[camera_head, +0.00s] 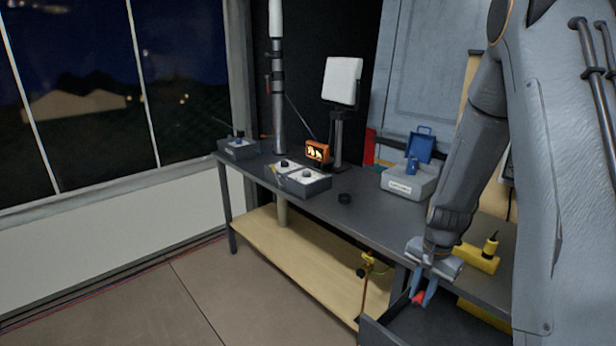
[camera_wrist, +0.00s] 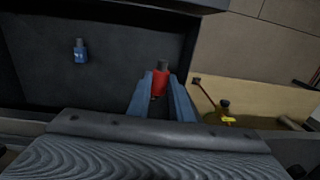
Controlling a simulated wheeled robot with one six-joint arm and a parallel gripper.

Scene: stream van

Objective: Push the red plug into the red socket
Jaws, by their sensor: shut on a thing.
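My gripper (camera_head: 424,292) points down over the open dark drawer at the front right of the desk. It is shut on the red plug (camera_head: 419,298), which shows between the two blue-grey fingers. In the wrist view the red plug (camera_wrist: 160,84) sits between the fingertips, with a grey end sticking out beyond them. I cannot make out a red socket in either view; a red upright panel (camera_head: 370,146) stands behind the desk, and I cannot tell what it is.
A blue plug (camera_wrist: 80,50) lies in the drawer (camera_head: 388,332). A yellow block (camera_head: 476,259) with a yellow-black plug sits on the desk (camera_head: 375,213) beside my arm. A grey box (camera_head: 408,183) with a blue lid stands farther back.

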